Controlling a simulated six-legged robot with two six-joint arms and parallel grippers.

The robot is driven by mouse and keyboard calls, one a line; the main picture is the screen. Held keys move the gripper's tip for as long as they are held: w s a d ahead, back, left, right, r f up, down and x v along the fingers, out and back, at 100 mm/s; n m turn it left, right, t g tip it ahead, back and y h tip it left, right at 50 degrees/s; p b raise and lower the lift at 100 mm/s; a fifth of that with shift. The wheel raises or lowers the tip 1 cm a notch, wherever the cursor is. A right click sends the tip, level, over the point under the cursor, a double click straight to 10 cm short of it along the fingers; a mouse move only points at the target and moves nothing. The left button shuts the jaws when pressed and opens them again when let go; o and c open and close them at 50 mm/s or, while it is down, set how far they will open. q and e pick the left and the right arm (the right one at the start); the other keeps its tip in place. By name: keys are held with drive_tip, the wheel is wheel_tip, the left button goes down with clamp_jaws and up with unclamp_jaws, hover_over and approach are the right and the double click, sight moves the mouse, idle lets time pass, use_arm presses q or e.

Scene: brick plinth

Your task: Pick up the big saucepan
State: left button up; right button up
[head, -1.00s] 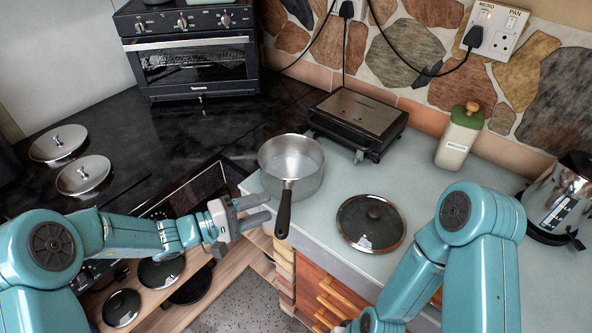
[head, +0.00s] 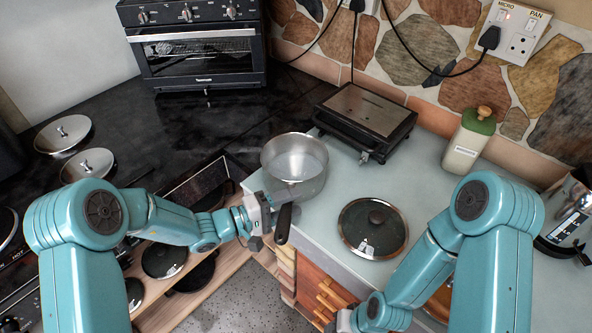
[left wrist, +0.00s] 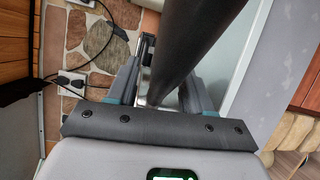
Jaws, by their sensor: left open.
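The big saucepan (head: 294,160) is a steel pan with a long black handle (head: 284,223). It stands upright at the left edge of the pale counter, its handle reaching out past the edge toward me. My left gripper (head: 276,205) is open at the handle, close to the pan. In the left wrist view, the dark handle (left wrist: 192,42) passes close in front of the open jaws (left wrist: 165,80) and appears to lie between the fingers; contact is unclear. My right gripper (head: 345,322) is low at the bottom edge, its jaws not clearly visible.
A glass lid (head: 373,228) lies on the counter right of the pan. A black grill (head: 365,118) stands behind it, a green-topped bottle (head: 468,140) and kettle (head: 568,218) to the right. Steel lids (head: 88,165) lie at left.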

use_arm(q)
drive_tip(key=shift+s+d+r, duration=0.15)
drive_tip(key=shift+s+d, duration=0.05)
drive_tip(key=shift+d, duration=0.15)
drive_tip(key=shift+w, duration=0.15)
drive_tip(key=c, duration=0.7)
clamp_jaws()
idle(0.5)
